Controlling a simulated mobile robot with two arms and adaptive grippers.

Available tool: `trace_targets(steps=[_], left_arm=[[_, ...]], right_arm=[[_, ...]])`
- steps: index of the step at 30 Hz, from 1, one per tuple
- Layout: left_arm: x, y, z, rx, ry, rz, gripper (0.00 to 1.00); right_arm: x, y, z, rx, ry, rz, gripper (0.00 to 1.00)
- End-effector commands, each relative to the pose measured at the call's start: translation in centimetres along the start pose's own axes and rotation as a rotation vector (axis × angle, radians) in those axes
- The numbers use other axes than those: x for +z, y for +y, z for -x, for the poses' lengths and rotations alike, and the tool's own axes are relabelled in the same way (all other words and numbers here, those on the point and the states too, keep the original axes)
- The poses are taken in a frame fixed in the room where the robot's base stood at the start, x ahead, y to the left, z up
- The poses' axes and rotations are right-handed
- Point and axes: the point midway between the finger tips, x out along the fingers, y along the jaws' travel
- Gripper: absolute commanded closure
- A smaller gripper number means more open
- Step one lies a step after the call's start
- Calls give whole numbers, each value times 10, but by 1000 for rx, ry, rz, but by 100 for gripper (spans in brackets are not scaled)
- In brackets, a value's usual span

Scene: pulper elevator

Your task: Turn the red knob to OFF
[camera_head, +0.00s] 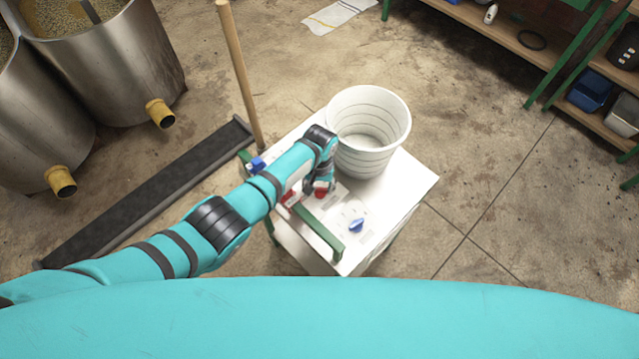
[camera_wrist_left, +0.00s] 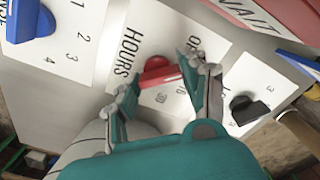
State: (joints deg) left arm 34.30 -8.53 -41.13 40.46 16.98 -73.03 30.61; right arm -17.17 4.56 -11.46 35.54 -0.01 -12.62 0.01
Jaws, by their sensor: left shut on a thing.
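The red knob (camera_wrist_left: 158,72) sits on a white dial plate (camera_wrist_left: 165,30) printed HOURS, with numbers partly covered by my fingers. It also shows in the head view (camera_head: 321,193), on top of the white cabinet. My left gripper (camera_wrist_left: 163,78) has its two fingers on either side of the knob and is shut on it. In the head view my left gripper (camera_head: 319,187) reaches down onto the panel. I cannot clearly read an OFF mark or which mark the knob points at. My right gripper is not in view.
A red WAIT sign (camera_wrist_left: 265,18) lies close. A green handle bar (camera_head: 322,233) edges the cabinet; a white bucket (camera_head: 368,130) stands on it. A wooden pole (camera_head: 240,75) rises behind. Open floor lies right.

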Motion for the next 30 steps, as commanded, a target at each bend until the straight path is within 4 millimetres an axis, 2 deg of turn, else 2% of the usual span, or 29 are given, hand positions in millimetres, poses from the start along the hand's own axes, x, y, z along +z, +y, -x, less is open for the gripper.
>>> trace_targets(steps=[12, 28, 29, 30], left_arm=[[-2, 0, 2, 1, 6, 183, 88], [-3, 0, 2, 2, 9, 205, 88], [-3, 0, 2, 2, 9, 204, 55], [-3, 0, 2, 2, 9, 204, 50]], right_arm=[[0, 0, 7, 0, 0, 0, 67], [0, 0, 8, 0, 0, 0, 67], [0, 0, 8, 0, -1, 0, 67], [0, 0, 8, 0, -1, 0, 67]])
